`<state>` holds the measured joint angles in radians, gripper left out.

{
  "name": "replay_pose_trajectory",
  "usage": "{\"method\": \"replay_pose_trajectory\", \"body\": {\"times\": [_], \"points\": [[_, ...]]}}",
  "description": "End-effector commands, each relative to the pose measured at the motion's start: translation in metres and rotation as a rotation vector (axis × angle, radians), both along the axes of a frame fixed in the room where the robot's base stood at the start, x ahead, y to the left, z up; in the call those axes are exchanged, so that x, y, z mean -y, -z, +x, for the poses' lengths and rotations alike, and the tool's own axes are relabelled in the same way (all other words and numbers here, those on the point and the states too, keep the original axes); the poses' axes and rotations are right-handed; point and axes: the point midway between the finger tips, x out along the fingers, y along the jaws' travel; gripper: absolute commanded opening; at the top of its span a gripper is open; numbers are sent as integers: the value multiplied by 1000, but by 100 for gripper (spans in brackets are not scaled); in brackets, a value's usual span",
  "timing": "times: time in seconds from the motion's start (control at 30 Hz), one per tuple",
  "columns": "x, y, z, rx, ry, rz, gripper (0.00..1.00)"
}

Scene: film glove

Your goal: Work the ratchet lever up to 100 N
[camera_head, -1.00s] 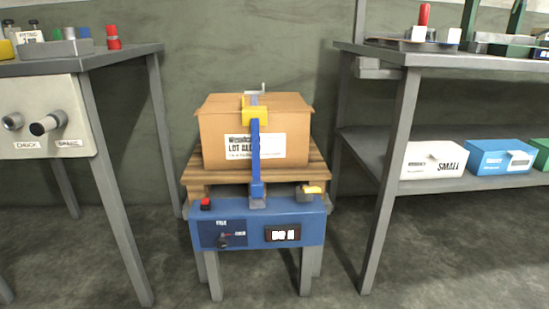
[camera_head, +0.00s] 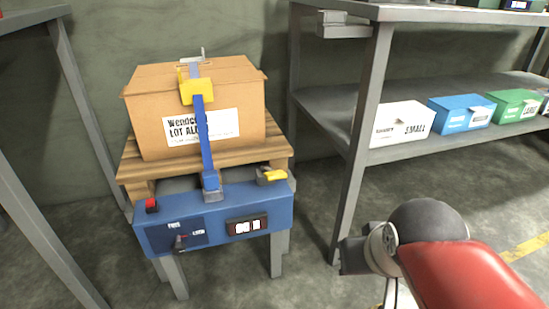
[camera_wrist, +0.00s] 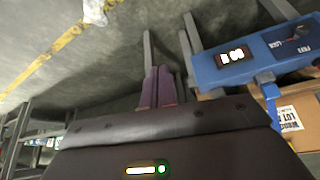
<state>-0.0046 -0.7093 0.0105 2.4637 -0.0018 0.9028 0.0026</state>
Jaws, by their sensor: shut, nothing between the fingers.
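The ratchet lever (camera_head: 272,176) has a yellow grip and sits at the top right corner of the blue tensioner bench (camera_head: 165,236). A blue strap (camera_head: 206,135) runs from the bench up over a cardboard box (camera_head: 150,105), under a yellow corner piece (camera_head: 197,92). The bench's display (camera_head: 247,224) is lit, but its digits are too small to read; it also shows in the wrist view (camera_wrist: 234,56). My gripper (camera_wrist: 158,70) is shut and empty in the wrist view, apart from the bench. I cannot make out the lever there.
The box stands on a wooden pallet (camera_head: 128,170). A red button (camera_head: 151,205) and a selector knob (camera_head: 181,242) are on the bench. A grey shelf (camera_head: 365,140) with white, blue and green boxes stands at right. Bare floor lies between bench and shelf.

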Motion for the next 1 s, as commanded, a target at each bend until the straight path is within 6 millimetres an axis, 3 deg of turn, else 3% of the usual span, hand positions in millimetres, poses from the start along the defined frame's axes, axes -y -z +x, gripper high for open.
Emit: {"method": "replay_pose_trajectory", "body": {"times": [0.03,0.2,0.4,0.5,0.63,0.77,1.0], "points": [[-4,-22,13,-11,-13,-7,0],[-32,-92,79,-57,-84,-36,0],[-85,-146,165,-111,-186,-41,0],[-109,-157,197,-131,-226,-33,0],[-129,-162,222,-149,-257,-21,0],[-138,-161,233,-154,-268,-16,0],[-138,-160,233,-154,-269,-15,0]]}}
